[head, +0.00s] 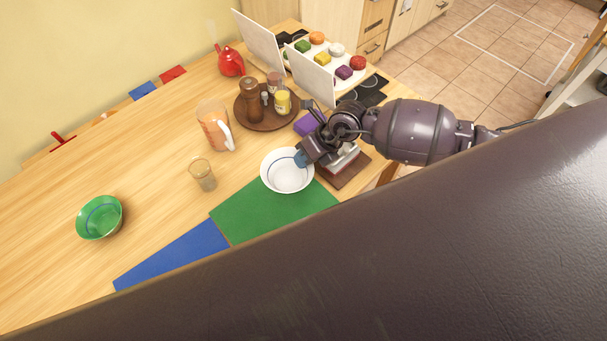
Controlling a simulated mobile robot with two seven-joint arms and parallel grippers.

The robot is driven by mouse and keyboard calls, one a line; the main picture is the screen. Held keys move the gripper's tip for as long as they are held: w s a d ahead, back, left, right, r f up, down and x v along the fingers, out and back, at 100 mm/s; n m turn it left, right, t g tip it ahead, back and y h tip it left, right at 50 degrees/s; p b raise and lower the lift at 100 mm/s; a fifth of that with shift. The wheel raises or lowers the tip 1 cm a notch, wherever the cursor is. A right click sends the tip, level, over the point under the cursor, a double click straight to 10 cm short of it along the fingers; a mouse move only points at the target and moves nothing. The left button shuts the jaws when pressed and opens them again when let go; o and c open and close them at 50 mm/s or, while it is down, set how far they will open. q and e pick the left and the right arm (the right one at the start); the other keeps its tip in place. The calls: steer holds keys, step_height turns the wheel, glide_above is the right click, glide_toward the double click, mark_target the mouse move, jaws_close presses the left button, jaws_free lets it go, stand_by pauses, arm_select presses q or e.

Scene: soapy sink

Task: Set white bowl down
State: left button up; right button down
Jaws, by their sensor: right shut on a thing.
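The white bowl (287,177) has a blue ring inside. It is upright or nearly so, at the far edge of the green mat (270,217). I cannot tell whether it touches the mat or hangs just above it. My right gripper (302,158) is shut on the bowl's rim at its upper right side. The gripper and wrist hide part of the rim and the things behind it. My left gripper is out of the picture.
A green bowl (101,217) stands at the left and a glass (203,175) left of the white bowl. A pitcher (215,128) and a round brown tray (246,116) with jars are behind. A blue mat (175,257) adjoins the green one. A large dark surface fills the lower right.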

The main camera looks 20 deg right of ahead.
mark_target(304, 176)
steer(key=shift+f, duration=4.1)
steer(key=shift+f+b, duration=0.1)
steer(key=shift+b, duration=0.2)
steer(key=c, duration=1.2)
jaws_free()
